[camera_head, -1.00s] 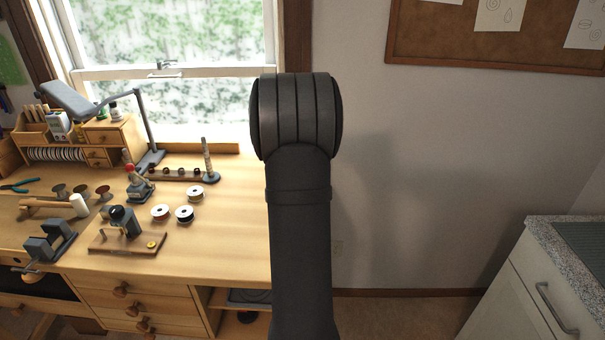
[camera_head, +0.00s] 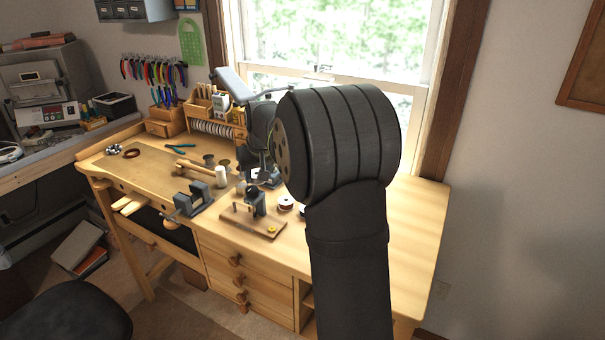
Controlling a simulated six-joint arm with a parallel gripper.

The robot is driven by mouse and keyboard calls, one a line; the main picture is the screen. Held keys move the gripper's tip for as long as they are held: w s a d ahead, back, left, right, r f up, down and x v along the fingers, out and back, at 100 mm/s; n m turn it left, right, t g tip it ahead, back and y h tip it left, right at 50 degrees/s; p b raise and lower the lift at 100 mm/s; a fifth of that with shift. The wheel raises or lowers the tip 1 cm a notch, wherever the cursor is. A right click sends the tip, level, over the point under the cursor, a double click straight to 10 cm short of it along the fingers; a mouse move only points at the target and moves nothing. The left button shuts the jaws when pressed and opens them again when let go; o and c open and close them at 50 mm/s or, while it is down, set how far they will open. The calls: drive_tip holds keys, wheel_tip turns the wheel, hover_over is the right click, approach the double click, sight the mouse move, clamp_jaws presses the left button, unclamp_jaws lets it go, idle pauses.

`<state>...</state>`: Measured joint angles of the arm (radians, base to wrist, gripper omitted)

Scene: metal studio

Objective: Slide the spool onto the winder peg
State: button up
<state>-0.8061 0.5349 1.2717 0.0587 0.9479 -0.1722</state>
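A winder-like device with a grey block and small upright pegs stands on a wooden base (camera_head: 249,223) on the bench. No spool shows on its pegs. A white-rimmed spool with dark reddish thread (camera_head: 286,202) lies flat just right of it. Another spool (camera_head: 303,211) is mostly hidden by my arm. Which spool is meant, I cannot tell. My gripper (camera_head: 264,160) is dark, small and partly behind my large arm joint, above the back of the bench. Its fingers are not clear, and I see nothing held in it.
A wooden organizer (camera_head: 209,110) and a lamp (camera_head: 232,84) stand at the back. The bench top (camera_head: 415,215) is clear at the right. My arm hides the bench middle.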

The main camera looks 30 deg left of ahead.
drive_tip(key=n, duration=0.1)
hover_over(234, 203)
drive_tip(key=d, duration=0.2)
drive_tip(key=a, duration=0.1)
drive_tip(key=shift+s+f, duration=0.15)
drive_tip(key=shift+f, duration=0.95)
drive_tip(key=shift+s+f, duration=0.1)
drive_tip(key=shift+f, duration=0.95)
drive_tip(key=shift+f, duration=0.65)
drive_tip(key=shift+f, duration=0.15)
